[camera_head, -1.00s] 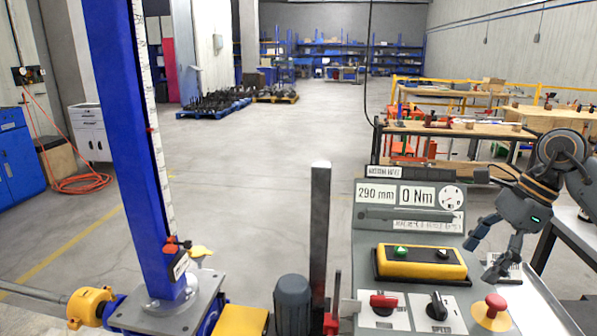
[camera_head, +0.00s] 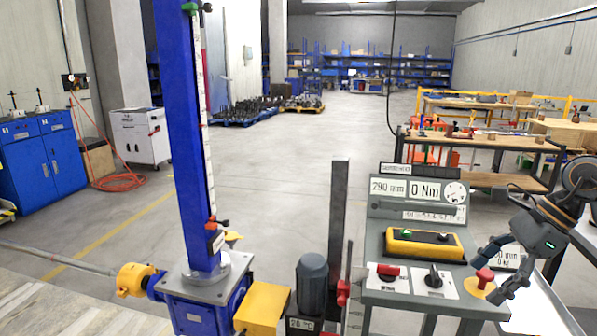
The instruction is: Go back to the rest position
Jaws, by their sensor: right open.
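My right gripper (camera_head: 503,268) shows at the right of the head view, open and empty, with its fingers pointing down and left. It is over the right side of the grey control panel (camera_head: 375,215), near the red mushroom button (camera_head: 484,280). Whether it touches the button cannot be told. The panel shows 290 mm and 0 Nm, a yellow box (camera_head: 425,243) with a green and a black button, a red switch (camera_head: 388,271) and a black knob (camera_head: 433,277). The blue screw jack column (camera_head: 180,140) stands upright at left. My left gripper is not in view.
A grey motor (camera_head: 311,280) and a dark upright post (camera_head: 339,220) stand between the jack and the panel. Wooden workbenches (camera_head: 480,134) stand at the right behind. A blue cabinet (camera_head: 40,165) is at far left. The floor in the middle is clear.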

